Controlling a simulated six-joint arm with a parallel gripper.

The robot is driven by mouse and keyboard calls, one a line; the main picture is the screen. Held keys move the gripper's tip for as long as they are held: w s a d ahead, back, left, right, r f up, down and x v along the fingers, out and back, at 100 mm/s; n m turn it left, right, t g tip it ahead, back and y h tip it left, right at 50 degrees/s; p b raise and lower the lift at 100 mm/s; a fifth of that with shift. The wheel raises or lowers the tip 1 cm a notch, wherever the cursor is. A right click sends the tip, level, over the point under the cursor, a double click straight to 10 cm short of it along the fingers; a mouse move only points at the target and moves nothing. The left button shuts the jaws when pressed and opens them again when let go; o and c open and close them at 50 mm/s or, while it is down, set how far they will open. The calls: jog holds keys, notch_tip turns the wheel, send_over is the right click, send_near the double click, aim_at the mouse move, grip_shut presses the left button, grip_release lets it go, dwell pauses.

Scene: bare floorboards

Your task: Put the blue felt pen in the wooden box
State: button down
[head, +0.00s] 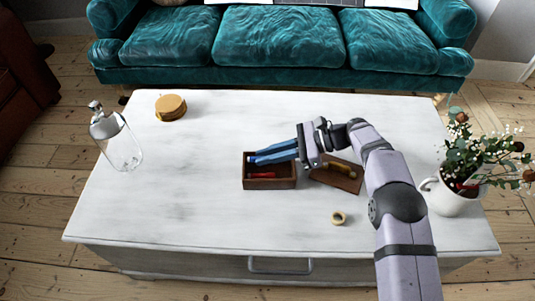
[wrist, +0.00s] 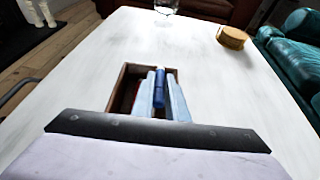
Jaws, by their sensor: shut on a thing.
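The wooden box (head: 270,184) is a small dark brown open box near the middle of the white table; it also shows in the wrist view (wrist: 124,84). A red object (head: 262,175) lies inside it. My gripper (head: 254,156) reaches in from the right, its pale blue fingers over the box opening. The blue felt pen (wrist: 159,92) is between the fingers, which are shut on it. In the head view the fingers largely hide the pen. I cannot tell whether the pen touches the box.
A brown wooden panel (head: 335,179) lies right of the box, partly behind my gripper. A small tape roll (head: 339,218) is in front. A glass bottle (head: 118,148) and round wooden container (head: 171,107) stand left, a potted plant (head: 456,194) right. The table's left middle is clear.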

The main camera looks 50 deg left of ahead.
jog(key=shift+f+b, duration=0.4)
jog(key=shift+f, duration=0.4)
jog(key=c, duration=1.7)
grip_release()
jog(key=shift+o, duration=0.2)
jog(key=shift+r, duration=0.15)
jog(key=shift+r+p, duration=3)
jog(key=shift+r, duration=0.9)
